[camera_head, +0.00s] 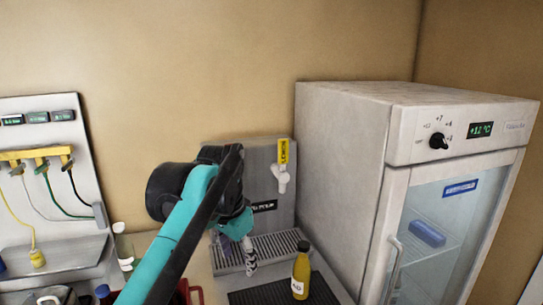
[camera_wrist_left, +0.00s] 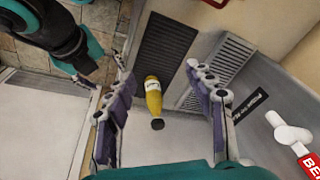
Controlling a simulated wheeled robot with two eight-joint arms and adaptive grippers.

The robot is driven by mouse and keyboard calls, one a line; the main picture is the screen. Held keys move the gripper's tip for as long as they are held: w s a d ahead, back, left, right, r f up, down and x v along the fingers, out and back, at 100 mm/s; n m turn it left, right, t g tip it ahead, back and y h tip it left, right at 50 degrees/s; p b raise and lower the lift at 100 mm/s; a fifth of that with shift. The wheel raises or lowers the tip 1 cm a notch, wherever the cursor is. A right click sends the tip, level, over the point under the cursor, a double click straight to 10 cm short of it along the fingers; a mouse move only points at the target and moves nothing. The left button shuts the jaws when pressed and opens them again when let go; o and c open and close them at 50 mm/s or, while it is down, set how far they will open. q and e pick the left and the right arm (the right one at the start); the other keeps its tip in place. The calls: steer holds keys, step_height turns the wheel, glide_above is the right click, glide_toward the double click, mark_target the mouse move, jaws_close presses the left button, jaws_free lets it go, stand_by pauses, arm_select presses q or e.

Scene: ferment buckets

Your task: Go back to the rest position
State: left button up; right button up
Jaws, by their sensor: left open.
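My left arm reaches in from the lower left of the head view, and its gripper (camera_head: 240,258) hangs low in front of the drip tray, partly hidden by the arm. In the left wrist view its two purple-padded fingers (camera_wrist_left: 157,75) are spread wide with nothing between them in contact. In the left wrist view the bottle (camera_wrist_left: 153,90) appears between the fingers, apart from both.
A dispenser with a yellow-handled white tap (camera_head: 282,178) stands behind the drip tray (camera_head: 268,249). A black mat (camera_head: 268,296) lies in front. A glass-door fridge (camera_head: 338,175) blocks the right. A panel with cables (camera_head: 50,150) and several containers are at left.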

arm_select(q)
steer(key=s+a+f+n+t, duration=0.2)
steer(key=s+a+f, duration=0.3)
steer(key=s+f, duration=0.3)
steer(key=s+a+f+n+t, duration=0.2)
steer(key=s+a+f+n, duration=0.3)
steer(key=f, duration=0.9)
steer(key=s, duration=0.2)
steer(key=shift+s+a+n+t, duration=0.15)
steer(key=shift+s+n+t, duration=0.15)
steer(key=shift+s+t, duration=0.1)
arm_select(e)
steer(key=s+d+n+y, duration=0.1)
steer(key=s+d+y, duration=0.3)
steer(key=s, duration=0.3)
steer(key=s+d+n+g+y, duration=0.1)
steer(key=s+d+n+y, duration=0.1)
steer(key=s, duration=0.5)
steer(key=shift+d+f+y, duration=0.45)
steer(key=shift+d+y, duration=0.45)
